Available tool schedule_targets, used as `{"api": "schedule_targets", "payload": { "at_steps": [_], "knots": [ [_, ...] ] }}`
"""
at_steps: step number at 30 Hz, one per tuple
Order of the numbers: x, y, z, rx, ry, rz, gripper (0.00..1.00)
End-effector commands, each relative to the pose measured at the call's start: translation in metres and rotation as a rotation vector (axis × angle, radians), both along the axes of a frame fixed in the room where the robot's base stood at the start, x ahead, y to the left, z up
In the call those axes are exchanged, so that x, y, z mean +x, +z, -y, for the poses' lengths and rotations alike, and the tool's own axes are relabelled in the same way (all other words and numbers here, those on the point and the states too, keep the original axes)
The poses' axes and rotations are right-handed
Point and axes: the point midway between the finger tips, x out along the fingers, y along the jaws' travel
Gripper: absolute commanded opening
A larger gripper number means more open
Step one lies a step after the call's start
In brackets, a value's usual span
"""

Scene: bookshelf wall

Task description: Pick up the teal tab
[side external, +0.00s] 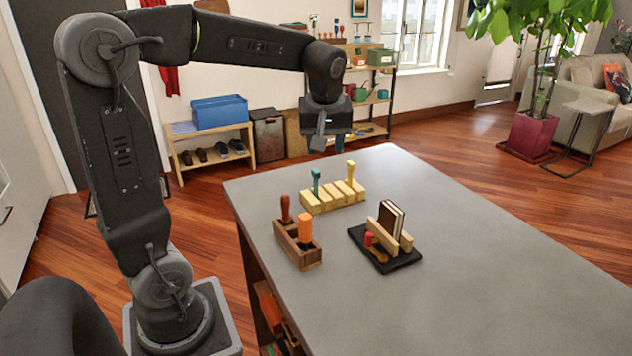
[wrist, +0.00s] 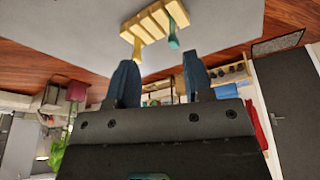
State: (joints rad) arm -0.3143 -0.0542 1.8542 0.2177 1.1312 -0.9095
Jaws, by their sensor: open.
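The teal tab (side external: 316,182) stands upright in a light wooden slotted block (side external: 325,203) near the far left part of the grey table. It also shows in the wrist view (wrist: 173,42), at the right end of the block (wrist: 158,18). My gripper (side external: 322,143) hangs above and behind the table's far edge, apart from the tab. In the wrist view its two blue fingers (wrist: 160,78) are spread apart with nothing between them.
A yellow tab (side external: 350,170) stands in the same block. A brown wooden box (side external: 310,256) holds a red-brown and an orange handle. A black tray (side external: 405,258) bears dark books and a red piece. The table's (side external: 480,270) right side is clear.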

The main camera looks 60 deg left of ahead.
Motion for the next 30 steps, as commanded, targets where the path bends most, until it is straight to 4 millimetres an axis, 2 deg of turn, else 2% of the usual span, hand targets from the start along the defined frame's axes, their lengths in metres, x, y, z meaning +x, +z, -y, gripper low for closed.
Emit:
{"api": "schedule_targets", "payload": {
  "at_steps": [1, 3, 6, 9, 14, 21, 24, 30],
  "knots": [
    [0.011, -0.006, -0.02, -0.001, 0.104, -0.014, 0.47],
    [0.022, -0.011, -0.04, 0.002, 0.222, -0.022, 0.47],
    [0.03, -0.017, -0.061, 0.009, 0.34, -0.027, 0.47],
    [0.034, -0.021, -0.071, 0.012, 0.401, -0.028, 0.47],
    [0.035, -0.039, -0.079, 0.014, 0.419, -0.031, 0.47],
    [0.035, -0.083, -0.092, 0.012, 0.415, -0.03, 0.47],
    [0.035, -0.095, -0.095, 0.012, 0.414, -0.029, 0.47],
    [0.035, -0.107, -0.099, 0.014, 0.413, -0.027, 0.47]
  ]
}}
